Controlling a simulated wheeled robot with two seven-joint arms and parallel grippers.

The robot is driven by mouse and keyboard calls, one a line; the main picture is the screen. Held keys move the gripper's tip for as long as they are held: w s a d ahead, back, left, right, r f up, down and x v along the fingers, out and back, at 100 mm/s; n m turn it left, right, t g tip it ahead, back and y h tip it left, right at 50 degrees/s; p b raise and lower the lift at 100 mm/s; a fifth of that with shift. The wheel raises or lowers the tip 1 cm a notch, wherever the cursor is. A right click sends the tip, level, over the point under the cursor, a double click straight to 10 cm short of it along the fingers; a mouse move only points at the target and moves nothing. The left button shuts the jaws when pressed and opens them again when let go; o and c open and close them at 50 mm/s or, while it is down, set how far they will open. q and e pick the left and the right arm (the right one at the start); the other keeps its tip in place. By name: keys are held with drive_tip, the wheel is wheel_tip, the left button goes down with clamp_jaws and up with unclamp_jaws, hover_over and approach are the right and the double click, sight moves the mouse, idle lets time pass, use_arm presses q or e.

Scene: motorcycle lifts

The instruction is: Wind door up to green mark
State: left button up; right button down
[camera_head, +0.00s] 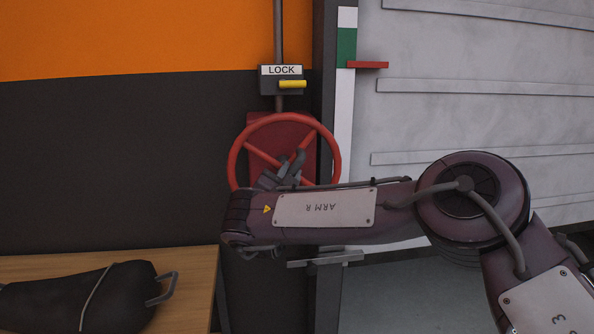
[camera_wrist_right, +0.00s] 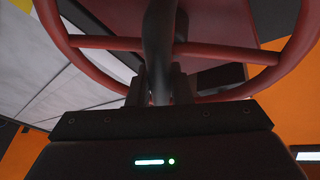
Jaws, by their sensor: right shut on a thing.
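A red handwheel (camera_head: 236,150) is mounted on the wall beside the door. My right gripper (camera_head: 291,167) is at the wheel, shut on its dark handle, which shows between the fingers in the right wrist view (camera_wrist_right: 159,45). My forearm hides the wheel's lower part. The grey ribbed door (camera_head: 470,50) is at the right, and a red pointer (camera_head: 368,65) sticks out at its left edge. A white strip beside the door carries the green mark (camera_head: 346,48). The pointer is level with the lower edge of the green. My left gripper is out of view.
A box labelled LOCK (camera_head: 281,70) with a yellow lever (camera_head: 292,84) sits above the wheel. A wooden bench (camera_head: 190,268) at the lower left holds a dark bag (camera_head: 100,298). Grey floor shows below the door.

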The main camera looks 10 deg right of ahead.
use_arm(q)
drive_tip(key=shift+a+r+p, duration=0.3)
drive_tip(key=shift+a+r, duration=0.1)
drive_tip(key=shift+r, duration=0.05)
use_arm(e)
drive_tip(key=shift+r+n+t, duration=0.15)
drive_tip(key=shift+n+t, duration=0.25)
drive_tip(key=shift+n, duration=0.4)
drive_tip(key=c, duration=1.3)
unclamp_jaws()
drive_tip(key=shift+c, duration=0.2)
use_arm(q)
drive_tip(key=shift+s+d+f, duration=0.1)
use_arm(e)
drive_tip(key=shift+f, duration=0.2)
